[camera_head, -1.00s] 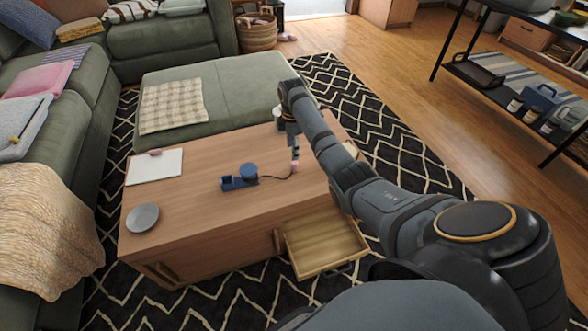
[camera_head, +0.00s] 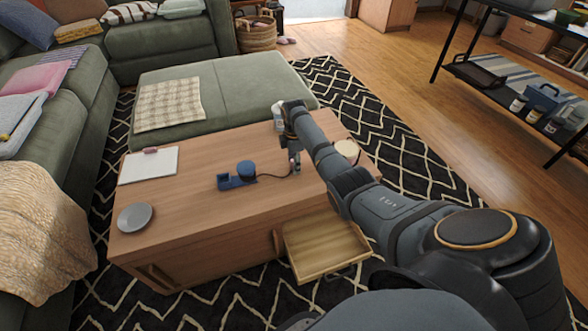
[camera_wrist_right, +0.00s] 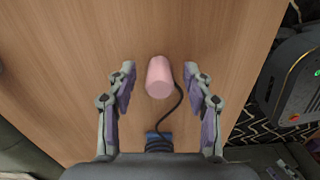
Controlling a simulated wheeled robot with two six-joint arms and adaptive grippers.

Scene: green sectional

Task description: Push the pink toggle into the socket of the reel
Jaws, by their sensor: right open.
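The pink toggle (camera_wrist_right: 159,78) is a small cylinder on the wooden table, joined to a black cord. In the right wrist view it lies between the two spread fingers of my right gripper (camera_wrist_right: 160,72), with a gap on each side. In the head view my right gripper (camera_head: 294,164) points down at the table, and the toggle is mostly hidden there. The blue reel (camera_head: 245,170) with its blocky base (camera_head: 231,182) sits left of the gripper, the cord running between. Part of the reel shows at the bottom of the wrist view (camera_wrist_right: 158,138). My left gripper is out of view.
On the table (camera_head: 190,225) are a grey dish (camera_head: 135,217), a white pad (camera_head: 148,166), a round light object (camera_head: 347,149) and a white-and-blue container (camera_head: 279,117). An open drawer (camera_head: 325,250) juts from the front. The tabletop between dish and reel is clear.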

